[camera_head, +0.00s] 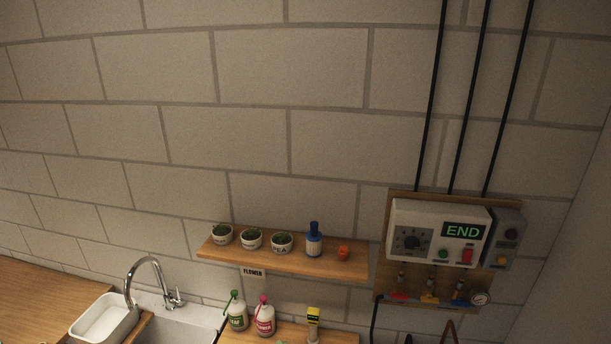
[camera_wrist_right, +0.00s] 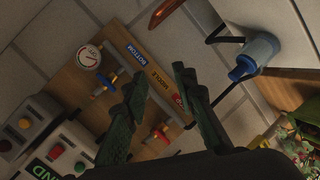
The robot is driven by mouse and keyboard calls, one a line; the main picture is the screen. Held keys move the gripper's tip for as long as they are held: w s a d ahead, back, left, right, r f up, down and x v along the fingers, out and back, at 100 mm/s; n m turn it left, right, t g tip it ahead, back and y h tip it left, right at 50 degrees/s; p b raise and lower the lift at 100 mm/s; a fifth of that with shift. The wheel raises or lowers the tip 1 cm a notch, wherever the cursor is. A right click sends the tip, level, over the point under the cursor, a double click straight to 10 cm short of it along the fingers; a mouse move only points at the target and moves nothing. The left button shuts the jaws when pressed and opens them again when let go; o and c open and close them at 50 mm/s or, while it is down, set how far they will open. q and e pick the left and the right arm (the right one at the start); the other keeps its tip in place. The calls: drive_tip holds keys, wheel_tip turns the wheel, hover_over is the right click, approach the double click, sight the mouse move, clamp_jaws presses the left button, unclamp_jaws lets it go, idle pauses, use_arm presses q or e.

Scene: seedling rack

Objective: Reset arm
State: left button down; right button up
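My right gripper (camera_wrist_right: 158,76) shows in the right wrist view with two dark fingers spread apart and nothing between them. The fingers hide part of the board. Whether they touch it I cannot tell. Neither gripper can be made out in the head view, and my left gripper is in no view.
A wooden shelf (camera_head: 290,262) holds small pots, a blue bottle (camera_head: 314,241) and an orange item (camera_head: 343,253). Below are a sink (camera_head: 185,328) and spray bottles (camera_head: 264,318). Leaves (camera_wrist_right: 298,138) show in the wrist view.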

drive_tip(key=s+a+f+m+g+y, duration=0.1)
drive_tip(key=s+a+f+m+g, duration=0.25)
drive_tip(key=s, duration=0.55)
drive_tip(key=s+a+f+m+g+y, duration=0.25)
drive_tip(key=s+f, duration=0.25)
drive_tip(key=s, duration=0.3)
drive_tip(key=s+a+f+m+g+y, duration=0.1)
drive_tip(key=s+a+f+m+g, duration=0.25)
drive_tip(key=s, duration=0.55)
wheel_tip(320, 180, down, 36)
drive_tip(key=n+g+b, duration=0.1)
drive_tip(key=n+b, duration=0.1)
drive_tip(key=b, duration=0.6)
drive_tip(key=s+f+g+b, duration=0.1)
drive_tip(key=s+f+b, duration=0.3)
drive_tip(key=s+f, duration=0.6)
drive_tip(key=s+f+b, duration=0.3)
drive_tip(key=s+f, duration=0.8)
drive_tip(key=f, duration=0.7)
drive_tip(key=shift+a+f+g+y+b, duration=0.15)
drive_tip(key=shift+a+g+y+b, duration=0.1)
drive_tip(key=shift+g+y+b, duration=0.15)
drive_tip(key=shift+c, duration=0.5)
